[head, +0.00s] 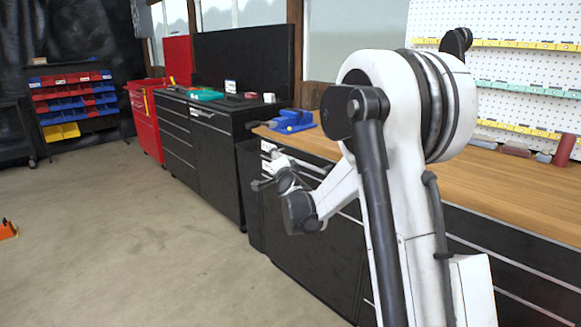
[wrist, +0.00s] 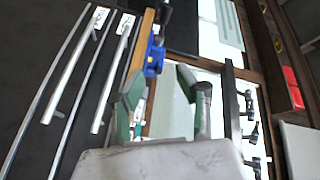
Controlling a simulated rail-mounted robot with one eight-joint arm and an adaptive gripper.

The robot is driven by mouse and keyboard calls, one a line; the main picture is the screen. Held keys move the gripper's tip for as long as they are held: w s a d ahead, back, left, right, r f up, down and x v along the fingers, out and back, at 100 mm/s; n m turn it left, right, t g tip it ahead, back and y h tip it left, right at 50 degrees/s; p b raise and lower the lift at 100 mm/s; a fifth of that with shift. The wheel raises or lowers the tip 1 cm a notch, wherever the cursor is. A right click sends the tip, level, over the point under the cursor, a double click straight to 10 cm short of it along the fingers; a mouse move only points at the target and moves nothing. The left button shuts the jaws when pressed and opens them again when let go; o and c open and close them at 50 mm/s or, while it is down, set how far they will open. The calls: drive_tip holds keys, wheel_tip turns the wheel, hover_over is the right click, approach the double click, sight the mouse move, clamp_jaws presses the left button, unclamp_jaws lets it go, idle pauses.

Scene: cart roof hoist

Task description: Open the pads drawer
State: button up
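A dark drawer cabinet (head: 310,243) stands under the wooden worktop. In the wrist view, which is turned sideways, two drawer fronts show long silver bar handles, one farther left (wrist: 70,75) and one nearer the worktop edge (wrist: 112,75). Each has a small white label, at the left (wrist: 97,20) and at the right (wrist: 125,23). The lettering is too small to read surely, so I cannot tell which is the pads drawer. Both drawers look shut. My gripper (wrist: 162,85) is open and empty, apart from the handles and to their right in the wrist view.
A blue vise (head: 292,121) sits on the wooden worktop (head: 525,185). Left of it are a black drawer cabinet (head: 180,150) and a red cabinet (head: 145,125). Coloured bins (head: 70,100) stand at the back. The concrete floor (head: 150,235) before the cabinets is clear.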

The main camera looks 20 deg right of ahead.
drive_tip(key=w+d+f+m+h+b, duration=0.1)
drive_tip(key=w+d+f+m+h, duration=0.15)
drive_tip(key=d+f, duration=0.3)
drive_tip(key=w+d+f+m+h+b, duration=0.1)
drive_tip(key=w+d+f+m+h, duration=0.1)
drive_tip(key=d+f+m, duration=0.35)
drive_tip(key=shift+n, duration=0.8)
drive_tip(key=x, duration=0.4)
drive_tip(key=b+x, duration=0.1)
drive_tip(key=x, duration=0.3)
drive_tip(key=b+x, duration=0.1)
drive_tip(key=x, duration=0.3)
drive_tip(key=shift+w+a+f, duration=0.25)
drive_tip(key=shift+w+f, duration=0.05)
drive_tip(key=shift+w, duration=0.2)
drive_tip(key=shift+c, duration=0.2)
clamp_jaws()
